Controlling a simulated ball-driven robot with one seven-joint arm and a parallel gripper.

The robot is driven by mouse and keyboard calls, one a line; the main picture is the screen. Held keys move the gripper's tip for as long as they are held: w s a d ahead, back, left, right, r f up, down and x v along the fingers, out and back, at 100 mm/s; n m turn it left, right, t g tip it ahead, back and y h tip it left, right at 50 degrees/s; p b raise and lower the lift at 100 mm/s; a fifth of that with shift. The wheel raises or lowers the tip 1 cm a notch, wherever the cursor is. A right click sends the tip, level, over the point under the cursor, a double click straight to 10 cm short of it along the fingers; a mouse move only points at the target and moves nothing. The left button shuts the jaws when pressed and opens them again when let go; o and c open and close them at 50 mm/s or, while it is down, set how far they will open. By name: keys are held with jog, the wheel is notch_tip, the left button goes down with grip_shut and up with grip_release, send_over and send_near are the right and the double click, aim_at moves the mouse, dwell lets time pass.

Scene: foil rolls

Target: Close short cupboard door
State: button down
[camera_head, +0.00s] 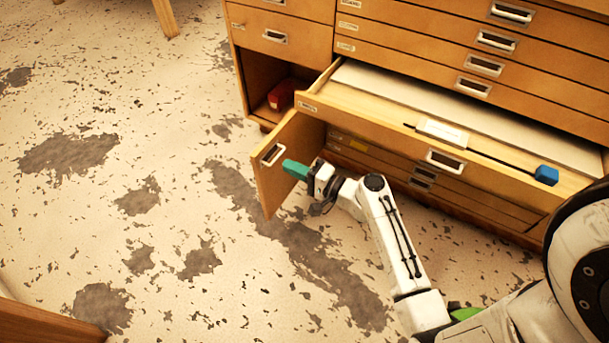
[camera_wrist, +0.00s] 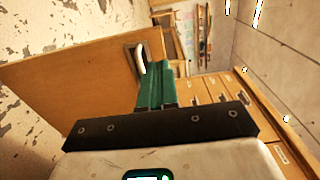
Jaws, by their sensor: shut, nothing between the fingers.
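The short cupboard door (camera_head: 285,172) stands open, swung out from the wooden cabinet, with a metal handle on its face. It also shows in the wrist view (camera_wrist: 80,85), filling the left side, with its handle at the top right of the panel. My gripper (camera_head: 288,168) has green fingers that are shut and empty. The fingertips are at the door near its handle, on the side facing the drawers. In the wrist view the green fingers (camera_wrist: 155,85) overlap the door's edge close to the handle. I cannot tell whether they touch it.
The open cupboard compartment (camera_head: 262,75) holds a red object (camera_head: 283,95). The worn floor (camera_head: 100,230) at left is clear.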

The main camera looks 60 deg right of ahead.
aim_at(261, 153)
jog(key=w+b, duration=0.1)
jog(key=w, duration=0.6)
jog(key=shift+w, duration=0.1)
